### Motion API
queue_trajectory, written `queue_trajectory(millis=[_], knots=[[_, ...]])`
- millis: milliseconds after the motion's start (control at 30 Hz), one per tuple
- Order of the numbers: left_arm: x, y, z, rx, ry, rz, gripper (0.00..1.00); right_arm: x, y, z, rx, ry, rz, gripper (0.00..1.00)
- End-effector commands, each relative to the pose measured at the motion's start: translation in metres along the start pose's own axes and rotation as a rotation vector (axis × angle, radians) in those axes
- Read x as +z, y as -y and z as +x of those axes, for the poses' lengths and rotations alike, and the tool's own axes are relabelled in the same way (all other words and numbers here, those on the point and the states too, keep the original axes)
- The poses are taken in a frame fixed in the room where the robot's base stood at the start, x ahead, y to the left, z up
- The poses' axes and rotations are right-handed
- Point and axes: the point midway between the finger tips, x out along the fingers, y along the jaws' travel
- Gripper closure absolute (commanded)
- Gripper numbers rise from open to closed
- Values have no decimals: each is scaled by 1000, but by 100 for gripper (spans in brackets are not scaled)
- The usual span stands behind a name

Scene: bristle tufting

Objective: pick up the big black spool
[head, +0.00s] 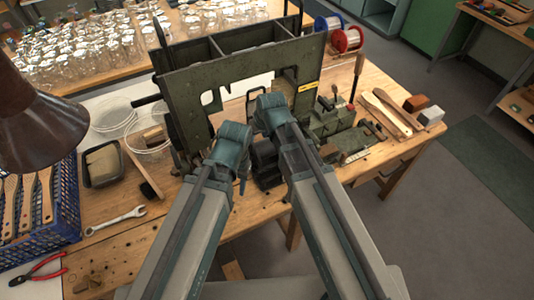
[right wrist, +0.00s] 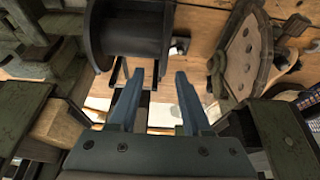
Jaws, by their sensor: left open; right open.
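The big black spool (right wrist: 132,32) shows at the top of the right wrist view, lying with its two round flanges to left and right and cut off by the frame edge. My right gripper (right wrist: 162,78) is open, its two blue-grey fingers pointing toward the spool from below. Nothing is between the fingers, and they look just short of the spool. In the head view my right gripper (head: 272,112) is at the green metal frame (head: 240,72), its fingers hidden. My left gripper (head: 234,152) is lower and beside it, open, with its fingertips not clear.
A wooden oval block with holes (right wrist: 248,48) lies right of the spool in the right wrist view. On the bench are a wrench (head: 115,220), red pliers (head: 38,270), a blue crate (head: 45,235) and wooden paddles (head: 386,112).

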Motion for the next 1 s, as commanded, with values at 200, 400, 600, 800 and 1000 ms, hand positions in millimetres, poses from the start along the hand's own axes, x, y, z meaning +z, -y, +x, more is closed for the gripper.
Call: queue_trajectory(millis=[200,400,600,800,1000], knots=[[-2,-2,25,0,0,-1,55,0,0,28,0,0,0,51],[-2,-2,25,0,0,-1,55,-1,1,27,0,0,0,51],[-2,-4,40,0,0,-2,55,-5,4,46,0,0,0,51],[-4,-6,64,0,0,-2,55,-9,8,73,0,0,0,51],[-4,-7,69,0,0,-2,55,-10,8,79,0,0,0,51]])
